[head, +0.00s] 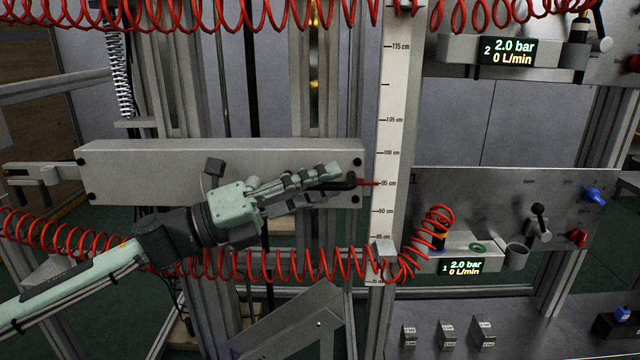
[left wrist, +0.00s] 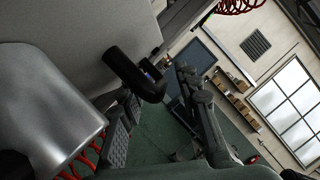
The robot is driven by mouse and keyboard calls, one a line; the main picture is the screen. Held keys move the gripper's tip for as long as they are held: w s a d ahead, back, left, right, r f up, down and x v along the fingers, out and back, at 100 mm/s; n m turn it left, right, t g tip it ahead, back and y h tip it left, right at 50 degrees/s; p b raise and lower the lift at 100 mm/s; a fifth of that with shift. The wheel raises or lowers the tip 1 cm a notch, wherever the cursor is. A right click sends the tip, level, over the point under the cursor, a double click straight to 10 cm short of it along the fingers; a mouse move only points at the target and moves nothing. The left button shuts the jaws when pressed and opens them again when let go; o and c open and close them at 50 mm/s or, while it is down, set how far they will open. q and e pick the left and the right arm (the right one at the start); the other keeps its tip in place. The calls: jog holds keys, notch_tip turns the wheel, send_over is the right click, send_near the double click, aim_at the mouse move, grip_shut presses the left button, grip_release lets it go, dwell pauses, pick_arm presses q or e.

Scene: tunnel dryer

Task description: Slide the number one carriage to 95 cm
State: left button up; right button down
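The carriage (head: 225,160) is a long grey box left of the white scale (head: 392,130). A red pointer (head: 368,183) at its right end lies at about the 95 cm mark. A black handle (head: 345,184) sits at the same end; the left wrist view shows it as a bent black bar (left wrist: 135,76). My left gripper (head: 325,185) is in front of the carriage's right part, close by the handle. Its fingers look apart, with floor visible between them in the left wrist view; whether one touches the handle is unclear. My right gripper is not in view.
A panel marked 1 (head: 500,205), with knobs and a lever, is right of the scale; its display (head: 462,267) reads 2.0 bar, 0 L/min. A red coiled hose (head: 320,264) hangs below the carriage. Another hose (head: 320,14) and display 2 (head: 508,51) are above.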

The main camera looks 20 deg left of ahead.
pick_arm(q)
jog(key=shift+a+f, duration=0.1)
jog(key=shift+s+a+f, duration=0.25)
jog(key=shift+s+a, duration=0.15)
jog(key=shift+a, duration=0.1)
jog(key=v, duration=1)
jog(key=shift+s+a, duration=0.2)
jog(key=shift+r, duration=0.15)
